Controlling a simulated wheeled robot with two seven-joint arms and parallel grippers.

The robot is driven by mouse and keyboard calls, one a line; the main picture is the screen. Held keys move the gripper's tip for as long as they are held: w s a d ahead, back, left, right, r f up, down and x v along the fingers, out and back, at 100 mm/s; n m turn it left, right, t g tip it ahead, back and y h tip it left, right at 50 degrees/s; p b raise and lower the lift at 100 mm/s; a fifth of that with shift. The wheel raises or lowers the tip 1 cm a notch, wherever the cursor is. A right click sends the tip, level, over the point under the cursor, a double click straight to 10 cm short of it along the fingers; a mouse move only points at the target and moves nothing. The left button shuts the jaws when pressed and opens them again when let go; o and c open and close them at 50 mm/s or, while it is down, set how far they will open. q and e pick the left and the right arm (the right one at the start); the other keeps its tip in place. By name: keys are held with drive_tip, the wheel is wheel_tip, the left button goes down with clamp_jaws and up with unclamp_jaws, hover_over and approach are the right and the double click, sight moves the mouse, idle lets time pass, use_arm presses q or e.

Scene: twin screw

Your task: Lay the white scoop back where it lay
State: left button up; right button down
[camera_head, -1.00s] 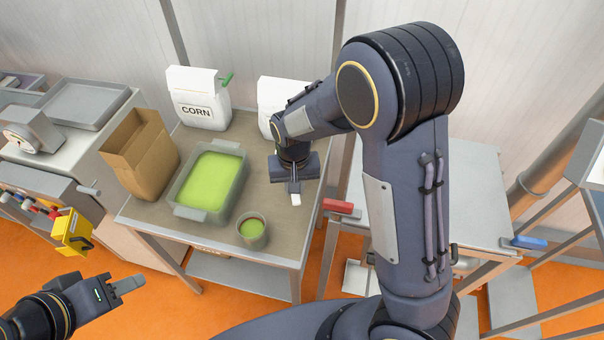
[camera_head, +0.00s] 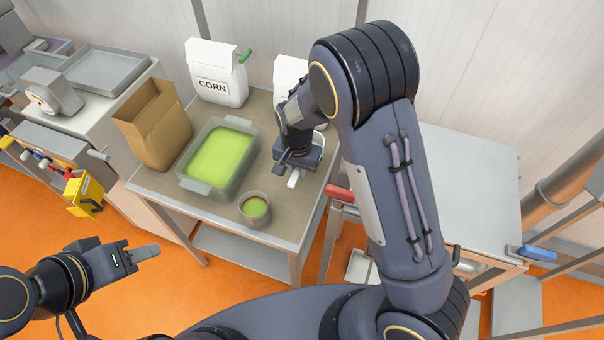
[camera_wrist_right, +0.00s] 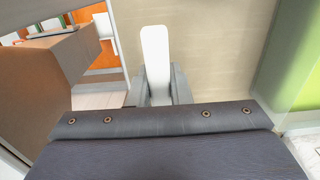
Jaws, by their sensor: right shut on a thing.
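The white scoop (camera_head: 293,179) is mostly hidden by my right gripper in the head view; a short white end sticks out below the jaws. In the right wrist view a long flat white part of the scoop (camera_wrist_right: 156,52) stands out from between the fingers. My right gripper (camera_wrist_right: 157,88) is shut on it, over the right part of the brown tabletop. In the head view the right gripper (camera_head: 292,167) is right of the green-filled tub. I cannot tell if the scoop touches the table. My left gripper (camera_head: 146,253) is away from the table, over orange floor; its jaw gap is not visible.
The table (camera_head: 165,182) holds the tub (camera_head: 213,193) of green contents, a small cup (camera_head: 254,208) at the front, an open paper bag (camera_head: 155,130) and a white CORN bag (camera_head: 214,85). Another white bag (camera_head: 287,75) stands behind my right arm. Bare tabletop lies between cup and right gripper.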

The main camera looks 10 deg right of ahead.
sight(302, 185)
drive_tip(key=shift+w+d+f, duration=0.3)
drive_tip(key=shift+w+f, duration=0.05)
drive_tip(key=shift+f, duration=0.2)
drive_tip(key=shift+w+d+f, duration=0.3)
drive_tip(key=shift+f, duration=0.2)
drive_tip(key=shift+w+d+f+p, duration=0.1)
drive_tip(key=shift+f+p, duration=0.1)
drive_tip(key=shift+f, duration=0.7)
drive_tip(key=shift+w+f+p, duration=0.1)
drive_tip(key=shift+f+p, duration=0.05)
drive_tip(key=shift+f, duration=0.75)
drive_tip(key=shift+f, duration=0.25)
drive_tip(key=c, duration=1.3)
unclamp_jaws()
drive_tip(key=shift+r, duration=0.1)
drive_tip(key=shift+c, duration=0.2)
